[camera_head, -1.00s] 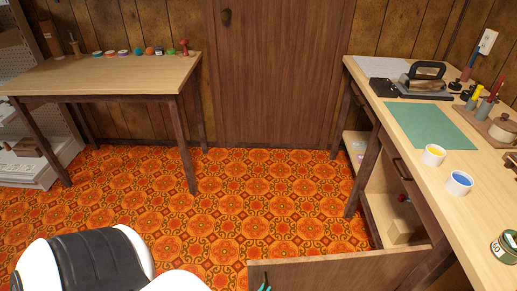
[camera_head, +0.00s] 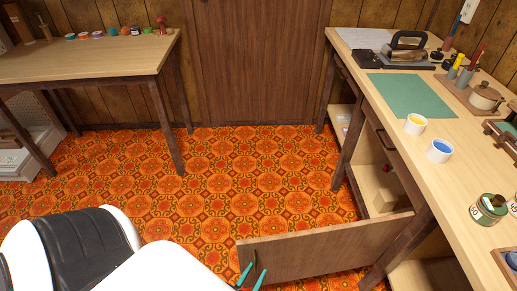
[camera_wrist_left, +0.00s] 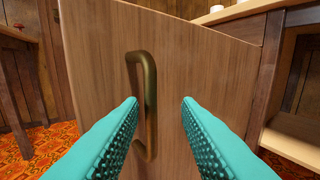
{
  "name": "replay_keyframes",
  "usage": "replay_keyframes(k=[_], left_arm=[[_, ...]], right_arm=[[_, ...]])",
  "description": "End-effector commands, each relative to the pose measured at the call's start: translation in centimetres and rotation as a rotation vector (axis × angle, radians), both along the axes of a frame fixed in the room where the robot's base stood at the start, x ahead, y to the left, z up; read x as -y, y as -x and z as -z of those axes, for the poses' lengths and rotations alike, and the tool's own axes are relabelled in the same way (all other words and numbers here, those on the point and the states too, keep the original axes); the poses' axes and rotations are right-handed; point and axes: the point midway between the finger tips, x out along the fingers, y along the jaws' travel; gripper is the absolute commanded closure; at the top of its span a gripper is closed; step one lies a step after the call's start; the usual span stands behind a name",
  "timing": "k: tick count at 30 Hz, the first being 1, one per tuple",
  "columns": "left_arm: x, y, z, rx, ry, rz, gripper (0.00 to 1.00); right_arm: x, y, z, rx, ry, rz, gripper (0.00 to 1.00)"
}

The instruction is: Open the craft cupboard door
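The craft cupboard door (camera_head: 325,248) is a brown wooden panel under the right-hand workbench. It stands swung out from the cupboard, whose shelf shows behind it. Its brass handle (camera_wrist_left: 147,105) is upright in the left wrist view. My left gripper (camera_head: 252,274) is in front of the door by the handle. In the left wrist view my left gripper (camera_wrist_left: 160,105) has its teal fingers apart, with the handle between their lines, nearer the left finger. I cannot tell whether a finger touches it. My right gripper is not in view.
The workbench (camera_head: 408,165) holds a green mat (camera_head: 411,95), a yellow paint cup (camera_head: 415,124), a blue one (camera_head: 439,151) and a green tin (camera_head: 488,209). A box (camera_head: 385,200) sits inside the cupboard. Another table (camera_head: 85,62) stands at left. Patterned floor between is clear.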

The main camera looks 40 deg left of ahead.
Motion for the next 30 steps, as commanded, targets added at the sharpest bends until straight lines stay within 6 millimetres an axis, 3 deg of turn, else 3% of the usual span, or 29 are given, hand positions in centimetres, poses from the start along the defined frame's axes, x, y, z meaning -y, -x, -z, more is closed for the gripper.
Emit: replay_keyframes(k=[6, 12, 18, 30], left_arm=[[1.0, 4.8, 0.1, -0.004, 0.001, 0.002, 0.7], [1.7, 8.0, 0.0, -0.001, 0.001, 0.003, 0.7], [2.0, 9.3, 0.0, 0.001, 0.002, 0.003, 0.7], [2.0, 9.3, 0.0, 0.001, 0.001, 0.003, 0.7]], right_arm=[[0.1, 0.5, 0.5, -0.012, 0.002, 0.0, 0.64], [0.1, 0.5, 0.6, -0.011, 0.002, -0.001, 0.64], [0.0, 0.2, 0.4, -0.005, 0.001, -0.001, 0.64], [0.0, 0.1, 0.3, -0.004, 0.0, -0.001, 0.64]])
